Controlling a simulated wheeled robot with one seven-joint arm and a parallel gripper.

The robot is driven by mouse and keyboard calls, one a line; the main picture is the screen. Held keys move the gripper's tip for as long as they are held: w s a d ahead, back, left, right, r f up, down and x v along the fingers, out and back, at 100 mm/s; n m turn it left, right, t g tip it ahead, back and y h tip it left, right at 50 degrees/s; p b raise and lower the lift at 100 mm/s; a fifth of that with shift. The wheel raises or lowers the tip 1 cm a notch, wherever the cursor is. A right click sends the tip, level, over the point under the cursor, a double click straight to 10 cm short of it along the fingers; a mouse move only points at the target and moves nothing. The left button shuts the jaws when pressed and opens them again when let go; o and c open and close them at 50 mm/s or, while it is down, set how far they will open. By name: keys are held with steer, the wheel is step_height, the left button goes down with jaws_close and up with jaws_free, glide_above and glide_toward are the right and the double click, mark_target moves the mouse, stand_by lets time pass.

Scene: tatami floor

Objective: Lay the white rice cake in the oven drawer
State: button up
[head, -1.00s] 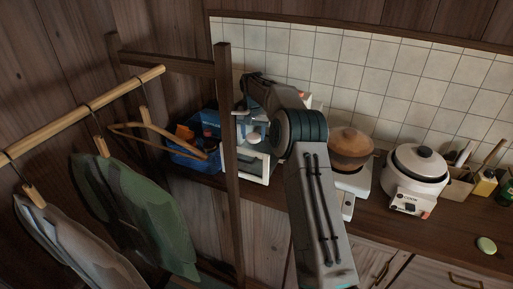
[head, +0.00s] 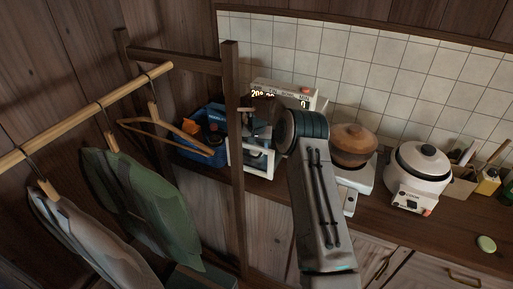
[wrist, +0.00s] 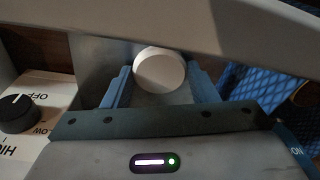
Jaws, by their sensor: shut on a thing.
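The white rice cake (wrist: 159,70) is a round disc between the blue fingers of my gripper (wrist: 160,82) in the wrist view. My gripper is shut on it. The oven (head: 236,160) is a small white-framed box on the counter in the head view, partly hidden by a wooden post and my arm. In the head view my gripper (head: 257,130) is low at the oven's top and front. A grey surface lies behind the rice cake in the wrist view; I cannot tell whether it touches it. The drawer's opening is not clear.
A black knob (wrist: 17,113) marked OFF and LOW is close on the left in the wrist view. A blue basket (head: 203,150) stands left of the oven. A brown pot (head: 353,143) and a rice cooker (head: 420,170) stand right. A wooden post (head: 236,200) and hangers are in front.

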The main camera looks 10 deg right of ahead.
steer(key=shift+f, duration=0.15)
steer(key=o, duration=1)
steer(key=shift+c, duration=0.2)
step_height(320, 180, up, 12)
steer(key=s+b, duration=0.1)
steer(key=b, duration=0.1)
steer(key=shift+s+a, duration=0.15)
steer(key=shift+s, duration=0.05)
